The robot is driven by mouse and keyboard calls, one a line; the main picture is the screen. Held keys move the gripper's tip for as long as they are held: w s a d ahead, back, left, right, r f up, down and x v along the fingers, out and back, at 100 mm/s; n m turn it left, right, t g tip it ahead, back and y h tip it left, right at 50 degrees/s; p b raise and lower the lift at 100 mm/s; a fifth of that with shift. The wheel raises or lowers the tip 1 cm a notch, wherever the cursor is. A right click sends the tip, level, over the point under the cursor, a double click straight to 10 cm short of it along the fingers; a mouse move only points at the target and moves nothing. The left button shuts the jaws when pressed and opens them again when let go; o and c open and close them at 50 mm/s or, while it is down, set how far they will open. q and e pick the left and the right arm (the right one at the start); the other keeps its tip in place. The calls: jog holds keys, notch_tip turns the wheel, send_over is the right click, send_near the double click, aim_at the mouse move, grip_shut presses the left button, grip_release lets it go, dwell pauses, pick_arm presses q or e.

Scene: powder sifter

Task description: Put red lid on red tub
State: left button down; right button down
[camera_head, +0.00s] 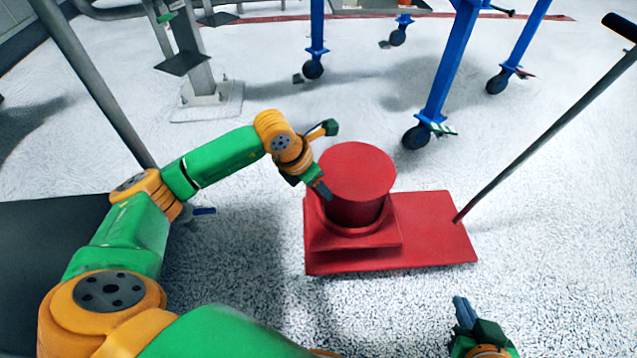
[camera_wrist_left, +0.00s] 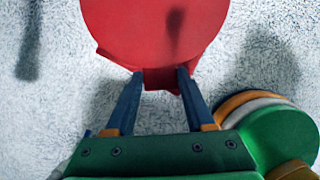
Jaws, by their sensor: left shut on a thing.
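The round red lid (camera_head: 357,170) lies flat over the red tub (camera_head: 355,212). I cannot tell whether it touches the rim all round. My left gripper (camera_head: 322,188) is at the lid's left edge. In the left wrist view the gripper (camera_wrist_left: 158,85) has its two fingers on either side of a red part at the near edge of the lid (camera_wrist_left: 155,25), shut on it. The lid hides the tub's mouth. My right gripper (camera_head: 463,310) is low in the head view, apart from the tub and holding nothing visible; its finger gap is not clear.
The tub stands on a red wheeled-looking base (camera_head: 435,228) with a long grey handle (camera_head: 545,135) rising to the right. A blue frame on castors (camera_head: 450,70) stands behind. A grey post (camera_head: 195,75) stands at the back left. The speckled floor (camera_head: 560,270) is clear at right.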

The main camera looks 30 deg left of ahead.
pick_arm(q)
jog(key=shift+f+b, duration=0.35)
jog(key=shift+f, duration=0.1)
pick_arm(e)
jog(key=shift+f, duration=0.4)
pick_arm(q)
jog(key=shift+c, duration=0.9)
grip_release()
